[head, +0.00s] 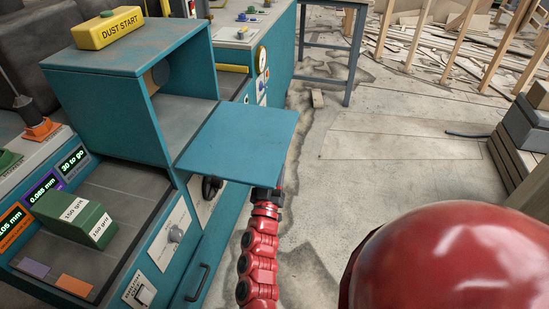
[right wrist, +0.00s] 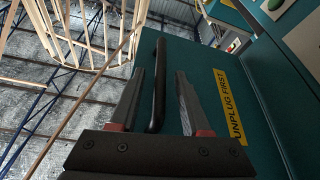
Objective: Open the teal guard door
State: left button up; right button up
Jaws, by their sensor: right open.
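The teal guard door (head: 238,142) sticks out from the lower edge of the teal cabinet's opening (head: 190,105), roughly flat, and the opening is uncovered. In the right wrist view, its face (right wrist: 205,65) carries a black bar handle (right wrist: 157,85) and a yellow "UNPLUG FIRST" label (right wrist: 228,105). My right gripper (head: 268,190) is at the door's near edge, its fingers partly hidden. In the right wrist view its open fingers (right wrist: 158,100) lie on either side of the handle, with gaps. My left gripper is not in view.
A green block (head: 75,218) lies on the machine bed at left. A black handle (head: 197,282) sticks out from the lower front. Concrete floor (head: 390,140) right of the door is mostly clear; timber lies farther back.

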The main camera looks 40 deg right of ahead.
jog(key=shift+w+d+r, duration=0.25)
jog(key=shift+w+d, duration=0.2)
jog(key=shift+d, duration=0.05)
grip_shut()
dwell(1.2)
